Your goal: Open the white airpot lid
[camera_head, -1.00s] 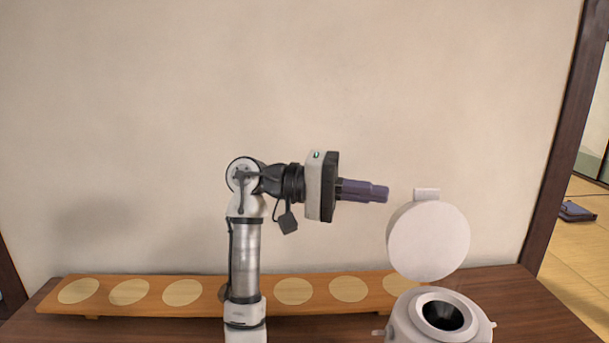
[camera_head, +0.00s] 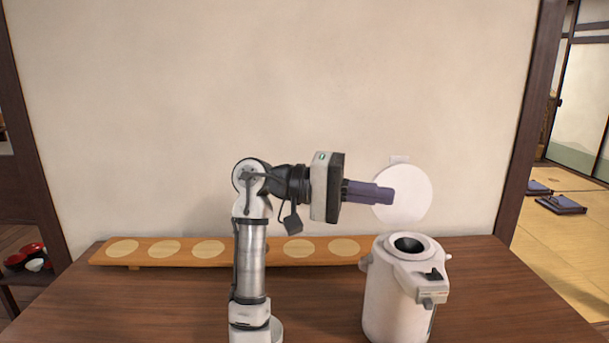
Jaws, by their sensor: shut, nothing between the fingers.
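The white airpot (camera_head: 392,300) stands upright at the right part of the wooden table. Its round lid (camera_head: 408,206) is raised, standing nearly vertical behind the dark round opening (camera_head: 408,244). A spout with a dark button (camera_head: 432,275) is on the airpot's front right. My gripper (camera_head: 390,195) points right with its purple fingers shut and empty. In the picture the fingertips overlap the left part of the lid; I cannot tell whether they touch it.
A long orange-brown wooden board (camera_head: 225,262) with several pale round spots lies along the back of the table (camera_head: 175,305), near a plain wall. Dark cushions (camera_head: 560,204) lie on tatami at right.

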